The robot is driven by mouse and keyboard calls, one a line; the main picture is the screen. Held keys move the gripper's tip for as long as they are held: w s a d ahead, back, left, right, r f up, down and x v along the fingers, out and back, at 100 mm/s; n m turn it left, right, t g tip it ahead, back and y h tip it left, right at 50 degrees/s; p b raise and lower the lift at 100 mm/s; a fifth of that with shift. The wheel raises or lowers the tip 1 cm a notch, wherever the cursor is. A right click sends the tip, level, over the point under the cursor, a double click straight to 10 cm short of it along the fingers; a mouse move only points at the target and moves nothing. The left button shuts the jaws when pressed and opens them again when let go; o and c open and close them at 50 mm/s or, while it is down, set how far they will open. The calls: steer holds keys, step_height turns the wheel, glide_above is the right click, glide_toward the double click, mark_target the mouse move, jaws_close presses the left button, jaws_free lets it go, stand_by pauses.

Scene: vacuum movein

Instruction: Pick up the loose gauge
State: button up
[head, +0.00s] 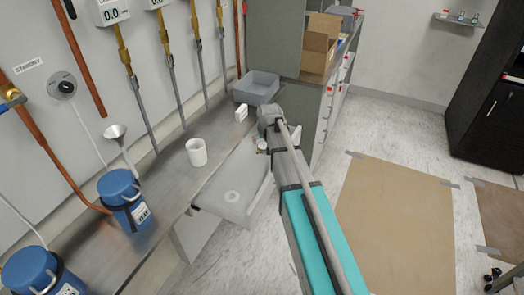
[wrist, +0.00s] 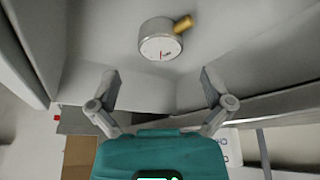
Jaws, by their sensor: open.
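The loose gauge (wrist: 158,40) is a short grey cylinder with a white face, a red mark and a brass stem pointing up and right. In the wrist view it lies on the pale floor of an open drawer (head: 220,205). My gripper (wrist: 158,84) is open and empty, its two fingers spread wide. The gauge is beyond the fingertips, roughly centred between them and touching neither. In the head view my arm hides my gripper. A small pale and brass thing shows beside the arm there; I cannot tell if it is the gauge.
The drawer walls rise close around my gripper. A taped brown sheet (head: 395,220) lies on the floor.

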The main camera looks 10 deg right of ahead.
mark_target(263, 145)
steer(key=shift+f, duration=0.15)
steer(key=shift+w+b+x, duration=0.15)
steer(key=shift+b+x, duration=1)
steer(key=shift+x, duration=0.05)
steer(key=shift+w+b+x, duration=0.15)
steer(key=shift+b+x, duration=1)
steer(key=shift+x, duration=0.1)
steer(key=c, duration=1.1)
steer(key=shift+r, duration=0.3)
